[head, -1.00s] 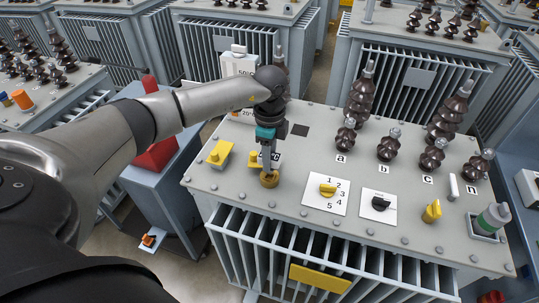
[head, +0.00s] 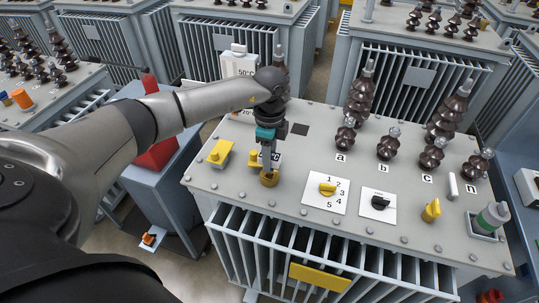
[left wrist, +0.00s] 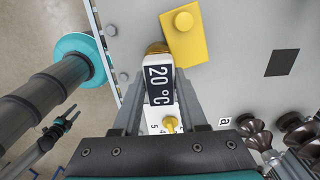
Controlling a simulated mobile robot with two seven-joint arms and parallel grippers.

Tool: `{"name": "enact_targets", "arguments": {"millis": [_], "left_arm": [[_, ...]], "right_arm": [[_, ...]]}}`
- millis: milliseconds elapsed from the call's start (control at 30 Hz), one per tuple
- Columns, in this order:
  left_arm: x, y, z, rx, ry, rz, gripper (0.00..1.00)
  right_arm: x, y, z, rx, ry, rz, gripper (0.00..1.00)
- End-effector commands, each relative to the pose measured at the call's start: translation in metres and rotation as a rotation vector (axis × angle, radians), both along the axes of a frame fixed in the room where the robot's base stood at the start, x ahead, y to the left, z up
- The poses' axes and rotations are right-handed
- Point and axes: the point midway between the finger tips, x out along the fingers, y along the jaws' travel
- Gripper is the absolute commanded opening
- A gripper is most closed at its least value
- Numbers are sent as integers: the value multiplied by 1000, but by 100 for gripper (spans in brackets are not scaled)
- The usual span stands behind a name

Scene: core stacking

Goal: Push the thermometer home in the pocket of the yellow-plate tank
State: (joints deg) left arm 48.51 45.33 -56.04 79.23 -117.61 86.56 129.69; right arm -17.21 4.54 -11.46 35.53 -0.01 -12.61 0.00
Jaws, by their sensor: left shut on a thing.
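The yellow-plate tank (head: 225,194) stands in front of me, its yellow plate (head: 320,279) low on its front fins. A round brass pocket (head: 269,181) sits on its lid at the front left and shows partly in the left wrist view (left wrist: 157,48). My left gripper (head: 267,163) is just above the pocket, pointing down and shut on the thermometer. The thermometer's dark 20 °C face (left wrist: 158,85) shows between the fingers in the left wrist view. Its lower end is hidden, so I cannot tell how deep it sits.
A yellow fitting (head: 220,152) stands left of the pocket. A numbered selector (head: 327,190), a black switch (head: 378,203) and a yellow valve (head: 431,210) lie to its right. Several brown bushings (head: 388,144) rise farther back. A green-banded part (head: 492,218) sits at the right corner.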

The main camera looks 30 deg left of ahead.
Motion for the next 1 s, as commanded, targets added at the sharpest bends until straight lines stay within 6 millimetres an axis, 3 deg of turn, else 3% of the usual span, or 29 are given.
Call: {"name": "enact_targets", "arguments": {"millis": [1000], "left_arm": [[0, 0, -26, 0, 0, 0, 0]], "right_arm": [[0, 0, -14, 0, 0, 0, 50]]}}
